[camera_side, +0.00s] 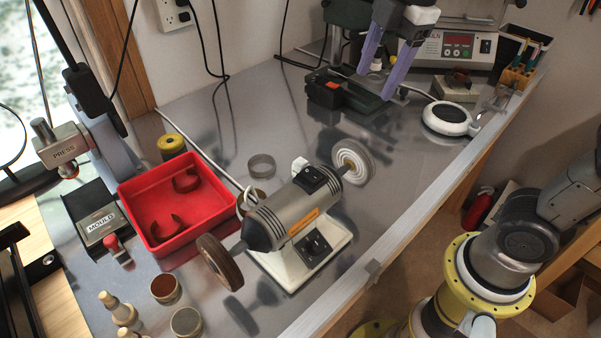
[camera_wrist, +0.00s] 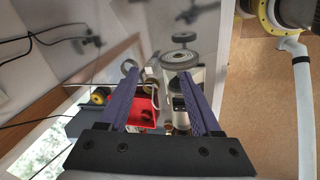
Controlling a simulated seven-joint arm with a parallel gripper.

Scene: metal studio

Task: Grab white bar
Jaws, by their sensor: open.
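No white bar can be clearly made out in either view. My gripper (camera_side: 377,83) is open, with its two purple fingers pointing down over the back of the metal bench in the side view. A small white-topped yellow object (camera_side: 376,65) shows between the fingers, but I cannot tell its exact shape or whether it is near them in depth. In the wrist view my gripper (camera_wrist: 158,71) has its fingers spread apart, with nothing held between them. The red tray and the bench grinder show beyond the fingers there.
The bench grinder (camera_side: 290,215) stands mid-bench on a white base. The red tray (camera_side: 135,188) holds dark curved pieces. A black-and-red device (camera_side: 335,90) lies left of my fingers, a round white-rimmed dish (camera_side: 447,118) to the right. The control box (camera_side: 455,45) stands behind. Bare bench lies front right.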

